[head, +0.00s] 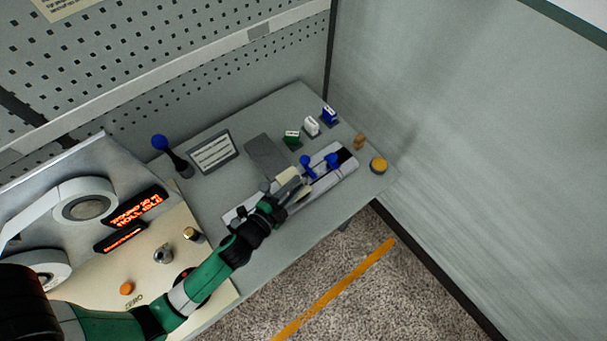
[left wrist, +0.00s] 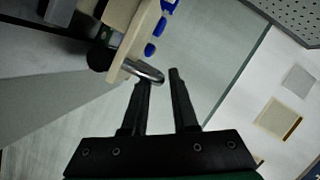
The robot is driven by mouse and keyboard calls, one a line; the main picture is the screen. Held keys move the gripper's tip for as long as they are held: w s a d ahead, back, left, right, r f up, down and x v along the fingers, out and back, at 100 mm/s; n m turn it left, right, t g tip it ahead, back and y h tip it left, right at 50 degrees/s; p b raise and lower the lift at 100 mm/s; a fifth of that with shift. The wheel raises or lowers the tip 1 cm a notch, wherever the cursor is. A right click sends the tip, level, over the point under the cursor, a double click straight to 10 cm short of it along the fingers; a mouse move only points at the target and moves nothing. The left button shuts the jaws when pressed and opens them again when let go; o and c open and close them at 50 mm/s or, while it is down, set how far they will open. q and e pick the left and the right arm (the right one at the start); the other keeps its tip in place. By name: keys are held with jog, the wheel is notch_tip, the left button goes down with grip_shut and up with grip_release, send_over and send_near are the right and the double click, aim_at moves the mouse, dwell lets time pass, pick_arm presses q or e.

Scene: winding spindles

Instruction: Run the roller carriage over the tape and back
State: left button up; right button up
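A long pale track (head: 240,212) lies along the front of the grey table, with blue knobs (head: 333,160) toward its right end. A cream block (head: 287,174), apparently the roller carriage, sits over the track's middle. In the left wrist view the cream block (left wrist: 128,42) shows at upper left with a shiny metal rod (left wrist: 143,71). My left gripper (head: 303,186) is at the block, its fingers pointing right along the track. In the left wrist view its fingers (left wrist: 160,79) are apart, with the rod's end near the left fingertip; contact is unclear. The tape cannot be made out. My right gripper is out of view.
A blue-knobbed lever (head: 160,143) and a label plate (head: 213,152) stand behind the track. Green (head: 292,138), white (head: 312,126) and blue (head: 330,115) holders line the back. A machine with reels (head: 84,199) stands left.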

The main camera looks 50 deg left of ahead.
pick_arm(q)
jog(key=x, duration=0.4)
jog(key=shift+w, duration=0.2)
grip_shut()
dwell(1.2)
